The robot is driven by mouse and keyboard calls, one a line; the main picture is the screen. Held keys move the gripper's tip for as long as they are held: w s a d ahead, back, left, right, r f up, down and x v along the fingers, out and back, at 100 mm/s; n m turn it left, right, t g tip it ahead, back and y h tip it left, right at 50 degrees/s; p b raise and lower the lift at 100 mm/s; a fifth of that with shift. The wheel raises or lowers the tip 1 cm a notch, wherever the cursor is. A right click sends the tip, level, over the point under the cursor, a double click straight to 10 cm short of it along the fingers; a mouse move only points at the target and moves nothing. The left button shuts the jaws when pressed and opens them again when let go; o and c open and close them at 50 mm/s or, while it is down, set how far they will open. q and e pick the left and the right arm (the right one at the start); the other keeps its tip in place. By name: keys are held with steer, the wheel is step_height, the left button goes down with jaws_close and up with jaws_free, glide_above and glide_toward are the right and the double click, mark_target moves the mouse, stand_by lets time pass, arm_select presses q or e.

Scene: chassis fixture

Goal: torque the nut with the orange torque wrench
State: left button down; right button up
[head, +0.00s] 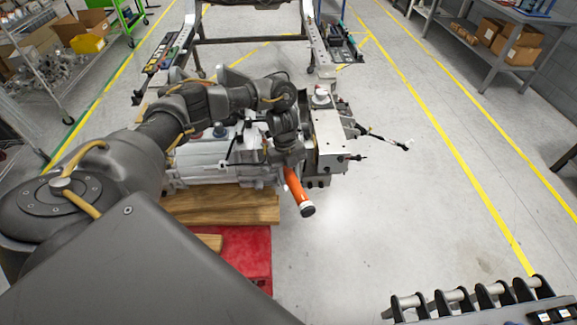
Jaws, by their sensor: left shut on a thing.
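The orange torque wrench (294,186) shows its orange handle and dark end cap, slanting down to the right in front of the silver chassis part (330,140). My left gripper (288,158) is shut on the wrench, at the upper end of the visible handle. The wrench head is hidden behind the gripper and wrist. I cannot make out the nut; it is hidden or too small to tell. My right gripper is not in view.
The silver machine assembly (205,167) rests on wooden blocks (225,209) above a red stand (243,252). A thin cable (385,139) sticks out to the right. A rack with black holders (470,300) stands at the lower right.

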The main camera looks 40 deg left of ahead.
arm_select(q)
steer(key=shift+s, duration=0.2)
steer(key=shift+s+a+m, duration=0.3)
steer(key=shift+s+a, duration=0.1)
steer(key=shift+s, duration=0.1)
stand_by(0.4)
steer(key=shift+p+v, duration=1.1)
steer(key=shift+p, duration=0.1)
